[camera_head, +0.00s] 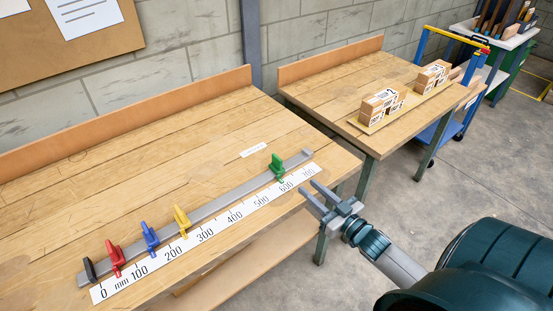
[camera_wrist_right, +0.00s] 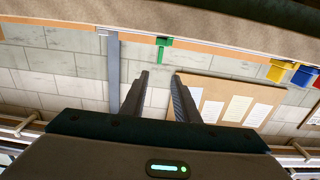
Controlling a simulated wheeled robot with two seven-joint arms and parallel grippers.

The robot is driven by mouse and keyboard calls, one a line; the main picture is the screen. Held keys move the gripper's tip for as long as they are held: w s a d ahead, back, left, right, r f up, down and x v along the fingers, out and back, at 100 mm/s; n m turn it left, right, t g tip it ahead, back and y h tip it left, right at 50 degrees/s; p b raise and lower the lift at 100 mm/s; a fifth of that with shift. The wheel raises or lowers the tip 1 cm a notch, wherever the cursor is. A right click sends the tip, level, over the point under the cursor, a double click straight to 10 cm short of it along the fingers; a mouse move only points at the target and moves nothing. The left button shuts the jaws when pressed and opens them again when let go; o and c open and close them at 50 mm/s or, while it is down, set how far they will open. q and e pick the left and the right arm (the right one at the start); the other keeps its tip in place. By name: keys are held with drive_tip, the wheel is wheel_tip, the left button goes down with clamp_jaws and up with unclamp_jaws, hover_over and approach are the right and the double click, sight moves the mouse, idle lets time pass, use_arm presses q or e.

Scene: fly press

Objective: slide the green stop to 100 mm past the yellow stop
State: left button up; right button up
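The green stop (camera_head: 277,166) sits on the grey rail (camera_head: 230,200) near the 600 mark of the white scale (camera_head: 220,227). The yellow stop (camera_head: 182,221) is on the same rail, between the 200 and 300 marks. My right gripper (camera_head: 307,187) is open and empty, off the front edge of the table near the scale's 700 end. In the right wrist view the gripper (camera_wrist_right: 160,75) has its fingers apart, with the green stop (camera_wrist_right: 163,46) beyond the tips and the yellow stop (camera_wrist_right: 277,71) at the right. My left gripper is not in view.
A blue stop (camera_head: 149,237), a red stop (camera_head: 115,258) and a black end piece (camera_head: 90,270) stand left of the yellow stop. A small white label (camera_head: 253,149) lies behind the rail. A second table (camera_head: 330,97) holds boxes (camera_head: 383,101). The rail between yellow and green is clear.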

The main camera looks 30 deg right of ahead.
sight(281, 163)
drive_tip(key=shift+w, duration=0.15)
drive_tip(key=w+p, duration=0.1)
drive_tip(key=w, duration=0.4)
drive_tip(key=w+p, duration=0.1)
drive_tip(key=w, duration=0.4)
drive_tip(key=w+a+p, duration=0.1)
drive_tip(key=w+p, duration=0.1)
drive_tip(key=w, duration=0.3)
drive_tip(key=shift+w, duration=0.15)
drive_tip(key=shift+w+a, duration=0.15)
drive_tip(key=shift+w, duration=0.75)
clamp_jaws()
